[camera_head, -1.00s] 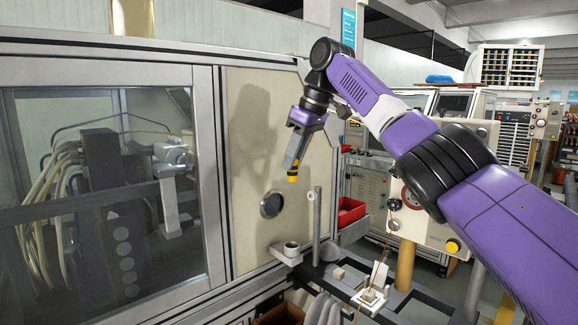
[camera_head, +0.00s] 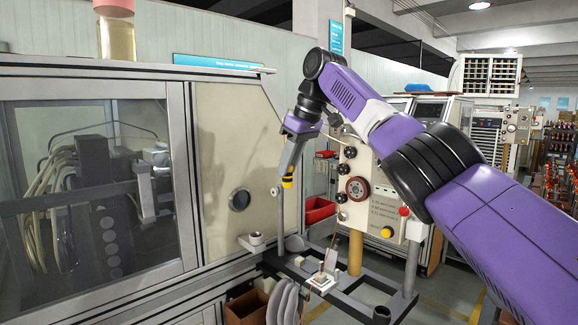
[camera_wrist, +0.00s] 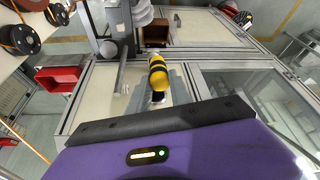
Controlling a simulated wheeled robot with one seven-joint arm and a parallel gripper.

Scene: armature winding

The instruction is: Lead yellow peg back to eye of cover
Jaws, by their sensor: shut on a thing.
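The yellow peg (camera_head: 287,181) hangs from the tip of my gripper (camera_head: 289,174), which is shut on it. In the wrist view the peg (camera_wrist: 158,72) shows yellow and black bands and sticks out beyond the purple wrist housing. The cover is the beige panel (camera_head: 225,120) on the front of the machine. Its eye, a round dark opening (camera_head: 240,200), sits low in the panel, left of and slightly below the peg in the head view. Peg and eye are apart. I cannot make out the eye in the wrist view.
A grey upright post (camera_head: 280,215) stands just below the peg. A red bin (camera_head: 319,209) and a control panel with knobs (camera_head: 372,195) are to the right. A glazed door (camera_head: 95,190) is left.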

